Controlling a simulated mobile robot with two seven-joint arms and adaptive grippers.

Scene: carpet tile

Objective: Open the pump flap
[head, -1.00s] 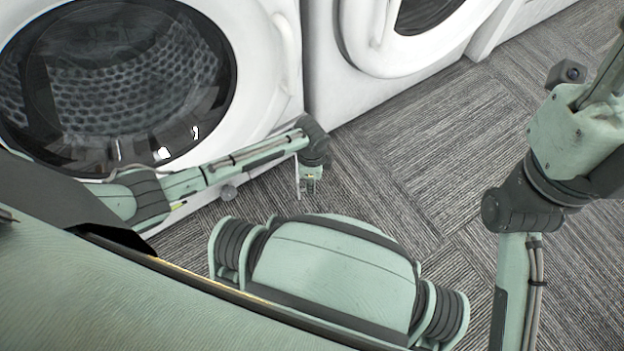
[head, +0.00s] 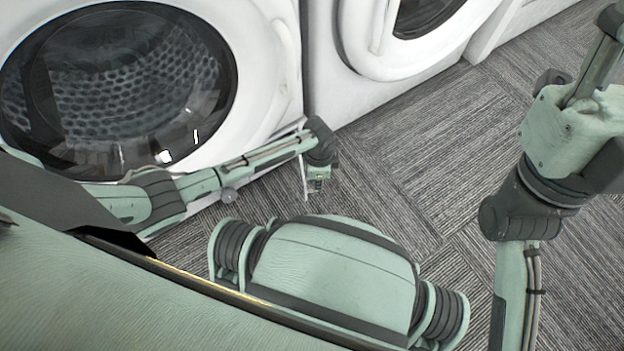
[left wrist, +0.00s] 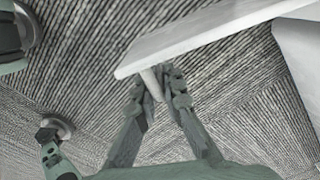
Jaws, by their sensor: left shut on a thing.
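The pump flap (head: 304,178) is a white panel at the bottom front of the left washing machine, seen nearly edge-on in the head view. It stands out from the machine. In the left wrist view the flap (left wrist: 205,42) runs from above the fingers to the upper right. A small pale tab or peg (left wrist: 152,83) sticks out from it between the fingertips. My left gripper (head: 317,185) is shut on the flap at that tab; it also shows in the left wrist view (left wrist: 157,92). My right gripper is outside the views; only its arm shows.
The left washing machine (head: 265,75) has a round dark glass door. A second white machine (head: 330,60) stands to its right. Grey striped carpet (head: 400,150) lies clear in front of the machines. My base is close below the left arm.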

